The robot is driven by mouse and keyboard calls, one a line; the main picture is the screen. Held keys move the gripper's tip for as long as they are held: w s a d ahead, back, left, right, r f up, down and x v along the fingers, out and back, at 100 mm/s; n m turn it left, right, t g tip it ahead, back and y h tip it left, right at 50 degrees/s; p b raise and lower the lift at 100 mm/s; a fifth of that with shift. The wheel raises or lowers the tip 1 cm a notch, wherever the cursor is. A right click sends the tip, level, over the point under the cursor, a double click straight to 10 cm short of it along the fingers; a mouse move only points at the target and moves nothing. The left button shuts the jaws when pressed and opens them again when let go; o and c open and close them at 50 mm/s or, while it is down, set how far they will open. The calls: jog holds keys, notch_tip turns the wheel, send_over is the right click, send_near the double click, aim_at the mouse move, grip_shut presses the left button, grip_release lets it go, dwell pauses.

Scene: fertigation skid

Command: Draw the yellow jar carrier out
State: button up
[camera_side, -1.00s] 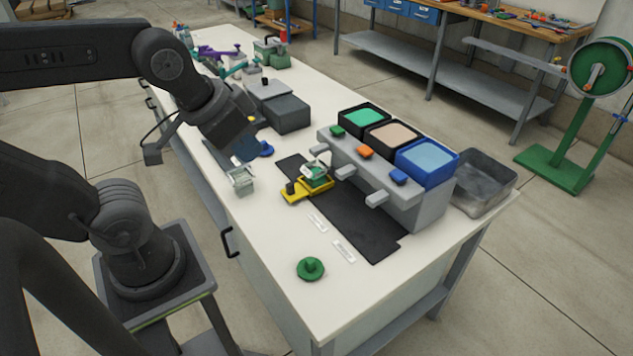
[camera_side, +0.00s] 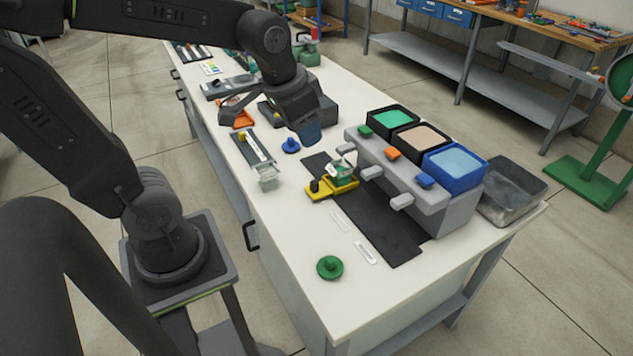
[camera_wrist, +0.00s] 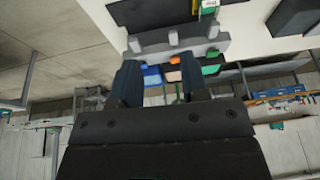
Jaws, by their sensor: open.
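The yellow jar carrier (camera_side: 325,193) sits flat at the left edge of the black mat (camera_side: 380,226) in the side view, with a small black knob (camera_side: 315,186) at its left end. A clear jar with green contents (camera_side: 343,175) stands on it, close to the first grey spout (camera_side: 346,149). My gripper (camera_side: 309,134) hangs above the table, behind and left of the carrier and apart from it. In the wrist view its two blue-grey fingers (camera_wrist: 160,70) are spread with nothing between them.
The grey dispenser (camera_side: 462,212) bears green, beige and blue bins on the mat's right; it also shows in the wrist view (camera_wrist: 185,46). A blue knobbed disc (camera_side: 291,146) and a green one (camera_side: 330,267) lie on the table. A grey tray (camera_side: 512,190) stands far right. The front table is mostly clear.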

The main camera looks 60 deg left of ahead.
jog(key=shift+o, duration=0.4)
jog(key=w+a+f+g, duration=0.2)
jog(key=w+a+f, duration=0.3)
jog(key=w+a, duration=0.1)
jog(key=shift+w+a+f, duration=0.15)
jog(key=shift+a+f, duration=0.25)
jog(key=shift+a, duration=0.1)
jog(key=g, duration=0.2)
send_over(312, 183)
notch_tip(312, 183, down, 7)
jog(key=shift+h, duration=0.3)
notch_tip(312, 183, down, 14)
jog(key=shift+f, duration=0.1)
grip_shut()
